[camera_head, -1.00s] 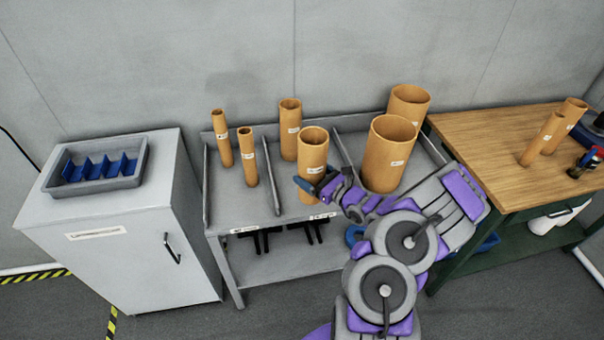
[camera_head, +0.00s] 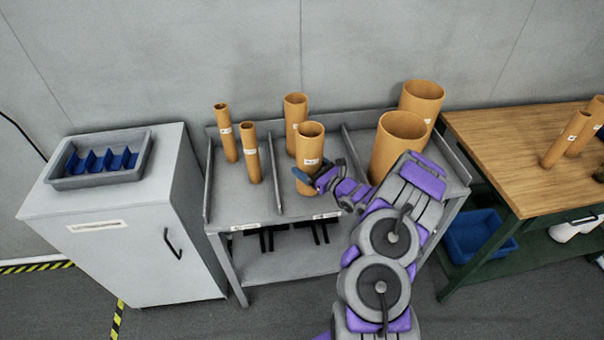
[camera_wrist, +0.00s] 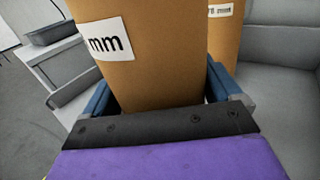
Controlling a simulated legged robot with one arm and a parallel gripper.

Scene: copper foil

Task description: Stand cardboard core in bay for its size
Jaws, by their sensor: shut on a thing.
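My gripper (camera_head: 316,179) is shut around a medium-width brown cardboard core (camera_head: 311,143) with a white label. The core is upright in the middle bay of the grey rack (camera_head: 235,197), near its front edge. Whether its base touches the shelf cannot be told. In the wrist view the blue fingers of my gripper (camera_wrist: 157,98) flank the core (camera_wrist: 150,65), whose label ends in "mm". Another medium core (camera_head: 295,108) stands behind it. Two thin cores (camera_head: 249,158) stand in the left bay, and two wide cores (camera_head: 397,150) in the right bay.
Thin upright dividers (camera_head: 275,175) separate the bays. A white cabinet (camera_head: 130,250) with a grey tray (camera_head: 100,181) of blue dividers stands left. A wooden-topped bench (camera_head: 505,135) with more thin cores (camera_head: 566,140) stands right. A blue bin (camera_head: 470,235) sits under it.

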